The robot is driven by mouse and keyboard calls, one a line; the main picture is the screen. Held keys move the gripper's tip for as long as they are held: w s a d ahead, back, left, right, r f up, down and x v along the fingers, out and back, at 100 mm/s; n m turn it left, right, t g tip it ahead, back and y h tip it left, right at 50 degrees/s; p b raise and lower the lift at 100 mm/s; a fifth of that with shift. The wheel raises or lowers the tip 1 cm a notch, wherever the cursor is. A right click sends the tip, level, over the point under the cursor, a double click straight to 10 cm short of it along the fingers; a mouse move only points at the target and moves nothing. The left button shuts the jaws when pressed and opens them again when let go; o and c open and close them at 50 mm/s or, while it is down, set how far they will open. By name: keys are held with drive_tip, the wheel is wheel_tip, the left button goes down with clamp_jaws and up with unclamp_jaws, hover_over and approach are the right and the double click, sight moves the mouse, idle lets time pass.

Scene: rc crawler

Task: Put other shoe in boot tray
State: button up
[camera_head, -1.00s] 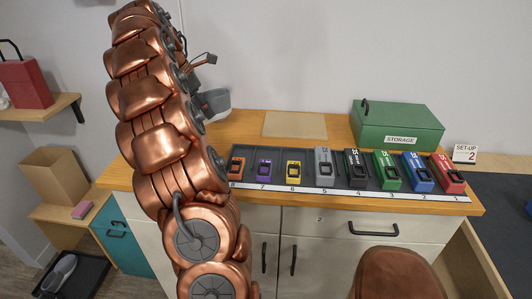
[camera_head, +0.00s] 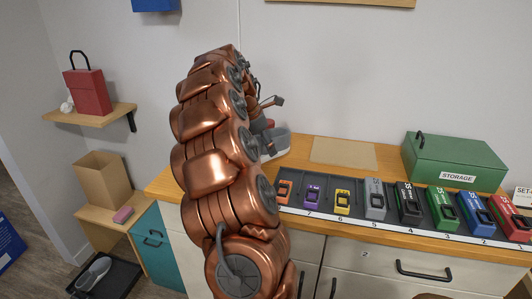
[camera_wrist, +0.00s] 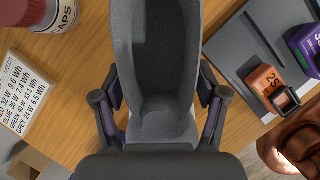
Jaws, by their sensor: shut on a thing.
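A grey shoe (camera_wrist: 155,60) is held between the two fingers of my gripper (camera_wrist: 160,100), filling the middle of the wrist view with its opening facing the camera. In the head view the held shoe (camera_head: 276,142) shows partly behind my copper arm, over the left end of the counter. My gripper itself is mostly hidden there. The black boot tray (camera_head: 122,283) lies on the floor at the lower left. Another grey shoe (camera_head: 92,272) lies in its left part, and the right part looks bare.
The wooden counter (camera_head: 390,160) holds several coloured batteries and a green storage box (camera_head: 455,160).

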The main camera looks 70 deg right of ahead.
sight(258, 137)
drive_tip(key=shift+f, duration=1.4)
drive_tip(key=shift+f, duration=0.15)
drive_tip(key=o, duration=1.3)
drive_tip(key=shift+o, duration=0.2)
drive_tip(key=v, duration=1)
drive_tip(key=shift+d, duration=0.1)
drive_tip(key=shift+v, duration=1.15)
